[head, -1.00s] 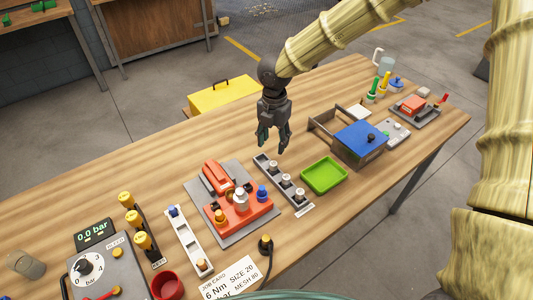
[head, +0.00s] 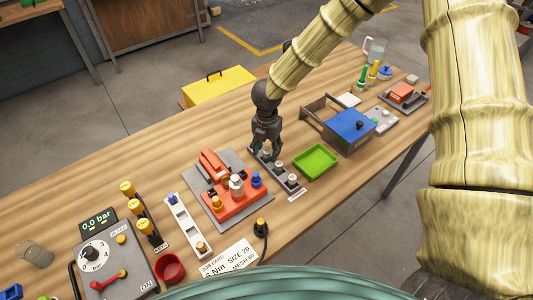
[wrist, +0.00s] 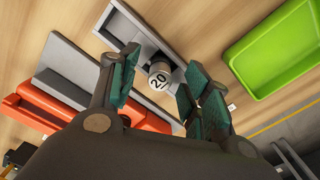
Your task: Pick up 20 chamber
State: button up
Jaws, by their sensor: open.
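The 20 chamber is a small metal cylinder with a white top marked 20; in the wrist view the chamber (wrist: 160,76) stands in a grey rack (wrist: 128,27), between my gripper's open fingers. My gripper (wrist: 162,92) points down over it, with green finger pads on either side and a visible gap. In the head view my gripper (head: 265,150) is at the far end of the chamber rack (head: 279,174). The chamber between the fingers is partly hidden there. Other chambers (head: 292,179) stand in the nearer slots.
A green tray (head: 316,161) lies right of the rack. A red fixture (head: 237,200) on a grey plate stands close on its left. A blue-lidded box (head: 350,124) is behind right.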

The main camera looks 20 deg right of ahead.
jog(key=shift+s+f, duration=0.2)
jog(key=shift+s, duration=0.1)
jog(key=shift+f, duration=0.2)
jog(key=shift+w+f, duration=0.4)
jog(key=shift+f, duration=0.05)
jog(key=shift+s+r, duration=0.2)
jog(key=shift+s, duration=0.05)
jog(key=c, duration=0.5)
grip_shut()
jog(key=shift+w, duration=0.1)
